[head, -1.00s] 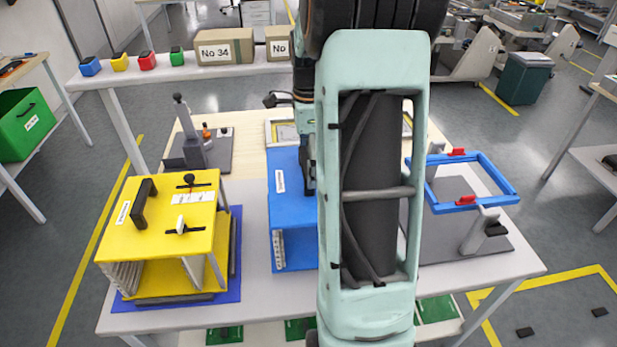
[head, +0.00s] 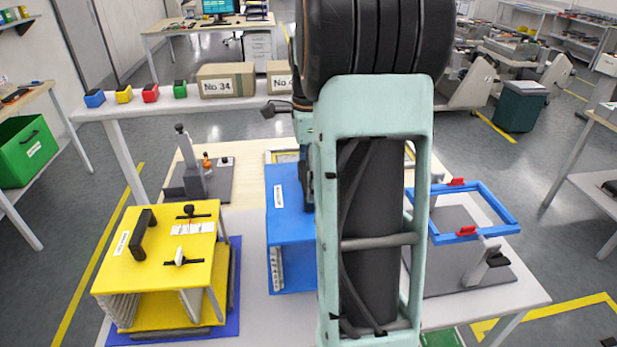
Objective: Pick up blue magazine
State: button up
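The blue magazine (head: 284,215) stands on the white table, left of my arm. It is a blue box with a white label on top and a ribbed, slotted side at its open front. My arm hides its right part. My gripper (head: 307,190) is a dark shape at the magazine's upper right, largely hidden behind my arm. I cannot tell whether its fingers touch the magazine or how far apart they are.
A yellow magazine (head: 160,250) with a black handle sits on a blue base at the left. A blue frame (head: 468,236) with red clips stands at the right. A shelf behind holds cardboard boxes (head: 227,80) and small coloured bins.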

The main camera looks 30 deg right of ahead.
jog(key=shift+r+p, duration=2.55)
jog(key=shift+r, duration=0.9)
